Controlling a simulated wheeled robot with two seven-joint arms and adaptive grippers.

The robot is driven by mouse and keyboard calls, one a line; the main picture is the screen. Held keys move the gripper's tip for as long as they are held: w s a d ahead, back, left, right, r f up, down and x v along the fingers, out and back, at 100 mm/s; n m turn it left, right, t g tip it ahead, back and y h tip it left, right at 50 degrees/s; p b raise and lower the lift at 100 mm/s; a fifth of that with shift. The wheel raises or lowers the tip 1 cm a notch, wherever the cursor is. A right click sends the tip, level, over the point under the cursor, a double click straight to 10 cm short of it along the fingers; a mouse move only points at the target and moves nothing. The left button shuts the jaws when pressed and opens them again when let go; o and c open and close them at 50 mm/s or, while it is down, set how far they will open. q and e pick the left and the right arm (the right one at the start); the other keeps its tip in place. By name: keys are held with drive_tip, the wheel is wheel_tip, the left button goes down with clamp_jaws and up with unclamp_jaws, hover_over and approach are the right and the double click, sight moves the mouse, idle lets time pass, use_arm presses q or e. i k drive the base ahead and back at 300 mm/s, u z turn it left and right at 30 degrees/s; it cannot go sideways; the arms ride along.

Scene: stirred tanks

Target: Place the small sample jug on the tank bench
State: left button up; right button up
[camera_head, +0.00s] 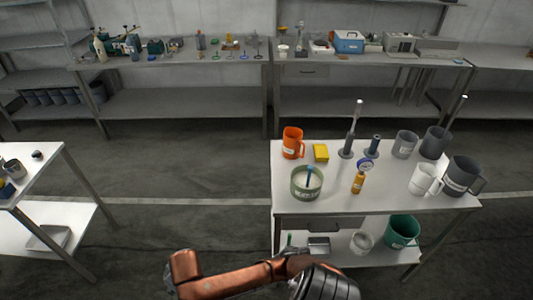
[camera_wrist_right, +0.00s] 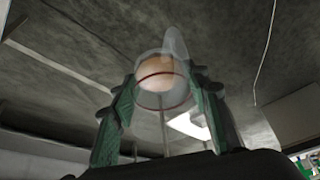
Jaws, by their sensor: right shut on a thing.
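In the right wrist view, my right gripper (camera_wrist_right: 162,98) has its green fingers on either side of a clear jug (camera_wrist_right: 160,72). The jug is see-through, with a red ring around it and a peach-coloured patch showing through. In the head view, a copper-coloured arm of mine crosses the bottom; neither gripper shows there, nor does the held jug. A white-topped bench (camera_head: 310,205) stands at the right, with a grey-green pot (camera_head: 306,190) on its front left part. My left gripper is not in view.
Long shelves (camera_head: 180,105) line the back wall. Another table (camera_head: 40,170) is at left.

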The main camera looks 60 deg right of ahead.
sight(382, 172)
drive_tip(key=z, duration=1.85)
